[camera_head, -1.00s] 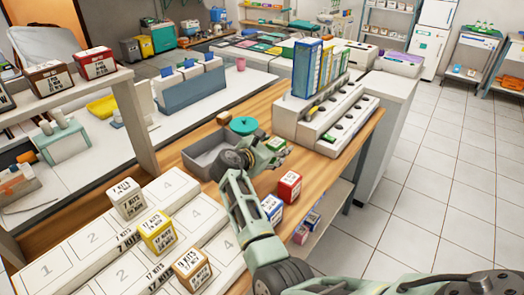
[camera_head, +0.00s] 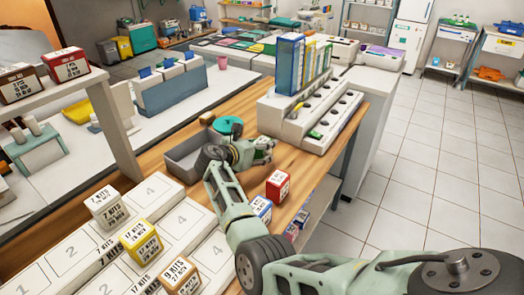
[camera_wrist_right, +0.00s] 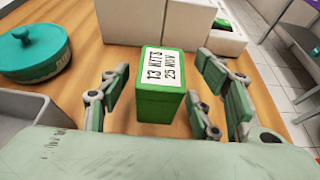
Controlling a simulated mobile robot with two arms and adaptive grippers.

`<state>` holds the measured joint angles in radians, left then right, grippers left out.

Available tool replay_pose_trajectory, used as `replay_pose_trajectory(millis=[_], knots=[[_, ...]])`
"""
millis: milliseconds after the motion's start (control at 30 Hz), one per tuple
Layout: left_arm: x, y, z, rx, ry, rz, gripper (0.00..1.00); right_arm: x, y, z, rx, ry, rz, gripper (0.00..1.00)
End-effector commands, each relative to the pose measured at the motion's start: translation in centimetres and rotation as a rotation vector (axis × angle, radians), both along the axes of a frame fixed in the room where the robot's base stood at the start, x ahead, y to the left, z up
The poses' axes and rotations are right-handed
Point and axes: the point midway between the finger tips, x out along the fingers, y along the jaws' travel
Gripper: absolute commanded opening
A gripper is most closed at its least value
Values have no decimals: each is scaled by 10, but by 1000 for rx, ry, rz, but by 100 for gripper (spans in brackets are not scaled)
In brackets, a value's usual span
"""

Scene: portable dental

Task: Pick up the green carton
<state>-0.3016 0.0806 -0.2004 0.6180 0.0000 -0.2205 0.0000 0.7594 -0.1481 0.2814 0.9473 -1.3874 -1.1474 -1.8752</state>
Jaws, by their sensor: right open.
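The green carton (camera_wrist_right: 160,100) stands upright on the wooden counter in the right wrist view, with a white label on top reading "13 KITS 25 NOV". My right gripper (camera_wrist_right: 165,92) is open, with fingers to the left and right of the carton. Gaps show on both sides, so it does not grip the carton. In the head view my right gripper (camera_head: 262,148) is low over the counter and hides most or all of the green carton. My left gripper is not in view.
A grey bin (camera_head: 182,160) and a teal round lidded container (camera_head: 228,125) lie left of the gripper. A white stepped rack (camera_head: 300,120) stands just behind. A red carton (camera_head: 278,186) and a blue carton (camera_head: 261,209) stand nearer, by the counter's right edge.

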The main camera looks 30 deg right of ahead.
Motion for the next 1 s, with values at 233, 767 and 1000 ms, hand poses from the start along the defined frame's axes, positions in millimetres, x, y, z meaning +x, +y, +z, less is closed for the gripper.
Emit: replay_pose_trajectory(millis=[233, 767, 1000], knots=[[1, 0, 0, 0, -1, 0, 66, 0, 0, 0, 0, 0, 0, 52], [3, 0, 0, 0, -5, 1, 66, 0, 0, 0, -1, 0, 0, 9], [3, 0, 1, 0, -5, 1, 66, 0, 0, 2, 0, -2, 1, 9]])
